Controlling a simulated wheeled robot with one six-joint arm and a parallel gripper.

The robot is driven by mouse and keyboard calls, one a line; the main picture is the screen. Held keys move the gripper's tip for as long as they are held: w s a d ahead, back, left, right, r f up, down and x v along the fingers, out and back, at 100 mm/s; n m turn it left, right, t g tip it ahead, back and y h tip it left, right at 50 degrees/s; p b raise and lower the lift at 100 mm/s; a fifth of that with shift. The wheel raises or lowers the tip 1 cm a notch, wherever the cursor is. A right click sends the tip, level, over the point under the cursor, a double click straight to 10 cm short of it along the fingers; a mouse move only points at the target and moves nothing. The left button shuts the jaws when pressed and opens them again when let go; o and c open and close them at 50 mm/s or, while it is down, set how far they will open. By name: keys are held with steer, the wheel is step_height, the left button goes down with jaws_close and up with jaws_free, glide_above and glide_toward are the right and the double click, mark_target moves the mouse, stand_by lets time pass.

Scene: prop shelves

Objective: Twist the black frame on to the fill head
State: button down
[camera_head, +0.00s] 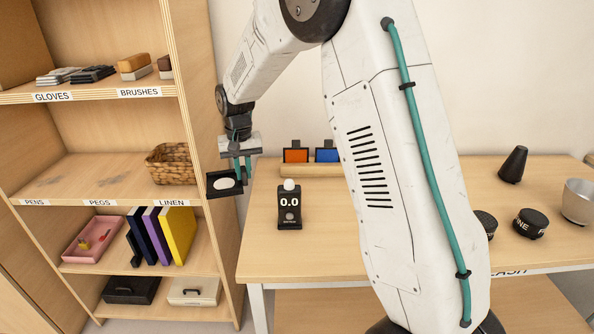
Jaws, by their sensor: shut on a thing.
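My gripper (240,172) has teal fingers and hangs left of the table, in front of the shelf unit's right side post. It is shut on the black frame (213,192), a dark square piece with a white oval face, held tilted in the air. The fingers cover part of its far right edge. I cannot pick out the fill head with certainty. A black upright device (289,215) with a white dome and a "0.0" readout stands on the table, right of the gripper and apart from the frame.
Orange (296,155) and blue (327,155) frames stand in a wooden rack (297,170) at the table's back. A black cone (513,164), round black pieces (530,224) and a metal bowl (579,203) are at right. A wicker basket (169,164) sits on the shelf. My arm hides the table's middle.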

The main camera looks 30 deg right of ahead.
steer(key=shift+d, duration=0.1)
steer(key=s+d+r+m, duration=0.1)
steer(key=s+d+m, duration=0.3)
steer(key=d, duration=0.7)
steer(key=s+d+r+m, duration=0.25)
steer(key=s+d, duration=0.35)
steer(key=d, duration=0.5)
steer(key=s+d+f+m, duration=0.2)
steer(key=s+d+m, duration=0.2)
steer(key=s+m, duration=0.3)
steer(key=s+d+f+m, duration=0.1)
steer(key=s+d+m, duration=0.3)
steer(key=s+m, duration=0.4)
steer(key=shift+s+d+f, duration=0.15)
steer(key=shift+s+f, duration=0.2)
steer(key=shift+s, duration=1.1)
step_height(320, 180, down, 10)
steer(key=shift+r, duration=0.2)
